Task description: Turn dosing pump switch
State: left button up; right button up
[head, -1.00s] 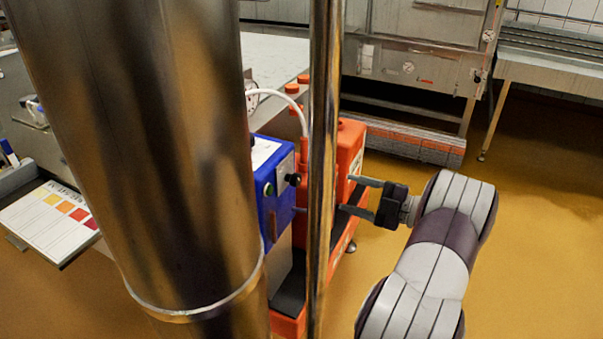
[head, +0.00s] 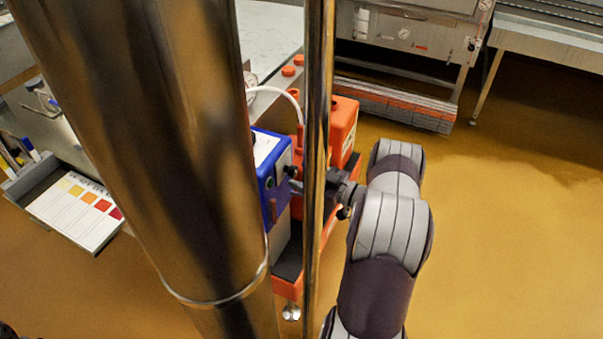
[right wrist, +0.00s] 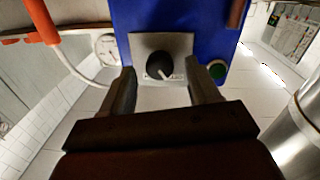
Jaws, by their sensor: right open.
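The dosing pump (head: 272,182) is a blue box on an orange stand, partly hidden by the columns in the head view. In the right wrist view, its switch (right wrist: 160,66) is a black round knob with a pale pointer mark on a grey plate (right wrist: 143,46). A green button (right wrist: 217,69) sits to the right of that plate. My right gripper (right wrist: 161,74) is open, its two fingers on either side of the knob with gaps; contact does not show. In the head view my right gripper (head: 296,187) is partly behind the thin pole. My left gripper is not seen.
A thick metal column (head: 150,130) and a thin shiny pole (head: 318,120) block much of the head view. An orange container (head: 342,125) stands behind the pump. A white hose (head: 277,91) arches above it. Yellow floor (head: 510,240) is clear at right.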

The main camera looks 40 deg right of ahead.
jog(key=shift+w+a, duration=0.2)
jog(key=shift+w, duration=0.4)
jog(key=c, duration=1)
jog(key=shift+c, duration=0.2)
jog(key=shift+r, duration=0.1)
jog(key=shift+m+p, duration=0.6)
jog(key=shift+m, duration=0.5)
jog(key=m+p, duration=0.1)
jog(key=m, duration=0.2)
jog(key=shift+r+m+g, duration=0.1)
jog(key=shift+m+g, duration=0.2)
jog(key=m+p, duration=0.1)
jog(key=m, duration=0.2)
jog(key=shift+m+p, duration=0.4)
jog(key=shift+m, duration=0.9)
